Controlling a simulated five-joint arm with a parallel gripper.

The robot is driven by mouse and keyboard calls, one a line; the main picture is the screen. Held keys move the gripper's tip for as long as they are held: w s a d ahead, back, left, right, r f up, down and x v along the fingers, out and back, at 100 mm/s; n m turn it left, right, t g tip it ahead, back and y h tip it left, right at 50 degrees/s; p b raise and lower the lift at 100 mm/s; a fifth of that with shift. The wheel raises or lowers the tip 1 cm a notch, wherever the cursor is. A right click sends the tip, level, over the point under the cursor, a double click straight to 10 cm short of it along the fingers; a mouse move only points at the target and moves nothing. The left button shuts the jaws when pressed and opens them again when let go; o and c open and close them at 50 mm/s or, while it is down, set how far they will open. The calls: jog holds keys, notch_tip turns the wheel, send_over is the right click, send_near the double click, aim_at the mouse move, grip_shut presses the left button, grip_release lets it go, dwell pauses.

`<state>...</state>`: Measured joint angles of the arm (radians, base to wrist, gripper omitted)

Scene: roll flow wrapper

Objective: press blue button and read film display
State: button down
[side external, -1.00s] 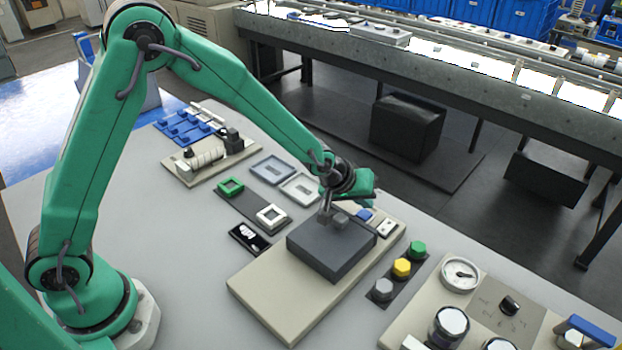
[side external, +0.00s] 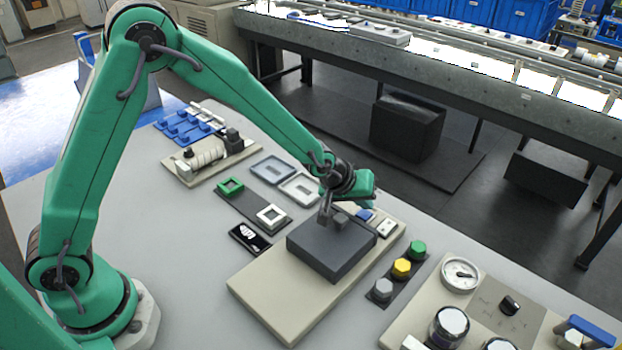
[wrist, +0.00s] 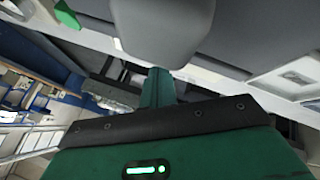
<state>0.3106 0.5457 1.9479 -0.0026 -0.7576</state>
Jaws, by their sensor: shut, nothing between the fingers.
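The blue button (side external: 364,215) sits on the beige plate (side external: 268,291), just behind the dark grey block (side external: 329,251). It is partly hidden by the block and my arm. My gripper (side external: 326,217) points down at the back edge of the dark grey block, to the left of the blue button; its fingers are shut and empty. I cannot tell whether the tips touch the block. A small black display (side external: 250,238) with white marks lies left of the block; its marks are too small to read. In the wrist view a grey rounded shape covers the upper middle and no blue button can be made out.
Grey, yellow and green buttons (side external: 402,268) stand in a row right of the block. A panel with a gauge (side external: 460,274) and knobs is at the lower right. Green and white square frames (side external: 271,216) lie left. A conveyor (side external: 440,60) runs behind.

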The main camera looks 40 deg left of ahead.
aim_at(362, 215)
jog(key=shift+f, duration=0.8)
dwell(1.2)
jog(key=shift+r, duration=0.85)
jog(key=shift+r, duration=0.15)
jog(key=shift+r, duration=2.4)
